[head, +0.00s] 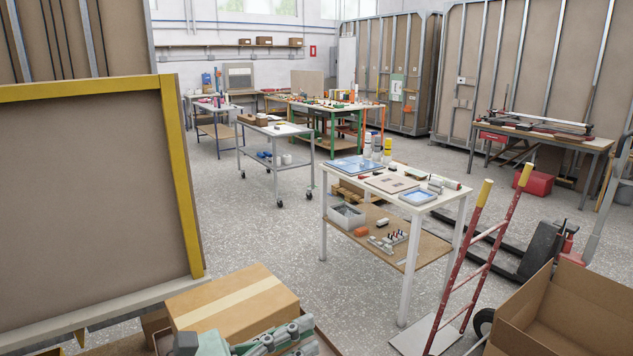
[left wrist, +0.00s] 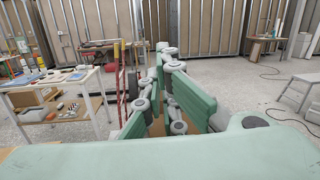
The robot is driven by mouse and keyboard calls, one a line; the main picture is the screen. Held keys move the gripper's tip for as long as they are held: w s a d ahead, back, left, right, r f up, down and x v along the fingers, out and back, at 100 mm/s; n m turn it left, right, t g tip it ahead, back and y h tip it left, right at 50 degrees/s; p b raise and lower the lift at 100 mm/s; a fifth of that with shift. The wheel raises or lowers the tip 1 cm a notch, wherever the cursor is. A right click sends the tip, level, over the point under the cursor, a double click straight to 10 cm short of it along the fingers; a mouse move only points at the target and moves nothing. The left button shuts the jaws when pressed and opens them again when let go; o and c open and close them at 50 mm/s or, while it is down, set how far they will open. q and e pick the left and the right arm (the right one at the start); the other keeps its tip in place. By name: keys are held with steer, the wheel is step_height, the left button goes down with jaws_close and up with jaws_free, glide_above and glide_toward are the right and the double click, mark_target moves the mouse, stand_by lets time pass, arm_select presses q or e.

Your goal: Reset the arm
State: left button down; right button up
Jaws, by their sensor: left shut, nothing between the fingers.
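My left gripper (head: 303,331) shows at the bottom of the head view, in front of a closed cardboard box (head: 232,303). Its pale green arm comes in from below, and part of it is cut off by the picture edge. In the left wrist view the gripper's green and grey fingers (left wrist: 168,62) are together with nothing between them, and point out over the open floor. My right gripper shows in neither view.
A white two-tier table (head: 400,212) with small parts stands mid-room. A red hand truck (head: 480,260) and an open cardboard box (head: 575,310) are at the right. A yellow-framed panel (head: 90,190) blocks the left. Speckled floor is free between the panel and table.

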arm_select(q)
steer(key=w+a+r+n+t+y, duration=0.2)
steer(key=a+n+t+y, duration=0.4)
steer(key=n, duration=0.6)
steer(key=w+a+r+n+t+y, duration=0.25)
steer(key=a+n+t, duration=0.4)
steer(key=n, duration=0.45)
steer(key=s+a+f+n+g+y, duration=0.25)
steer(key=a+f+n+y, duration=0.3)
steer(key=f+n, duration=0.3)
steer(key=s+a+f+n+g+y, duration=0.1)
steer(key=a+f+n+g+y, duration=0.4)
steer(key=f+n, duration=0.4)
steer(key=s+d+f+n+g+h, duration=0.1)
steer(key=s+d+f+n+g, duration=0.15)
steer(key=s+f+g, duration=0.5)
steer(key=s+d+f+n+g+h, duration=0.1)
steer(key=s+d+f+n+g, duration=0.15)
steer(key=s+f, duration=0.9)
steer(key=s+f+g+b, duration=0.2)
steer(key=s+f, duration=0.1)
steer(key=f, duration=2.6)
steer(key=s+a+f+g+b, duration=0.1)
steer(key=s+a+f, duration=0.1)
steer(key=s+f, duration=1.4)
steer(key=shift+s+a+f, duration=0.2)
steer(key=shift+s+a, duration=0.15)
steer(key=shift+s, duration=0.1)
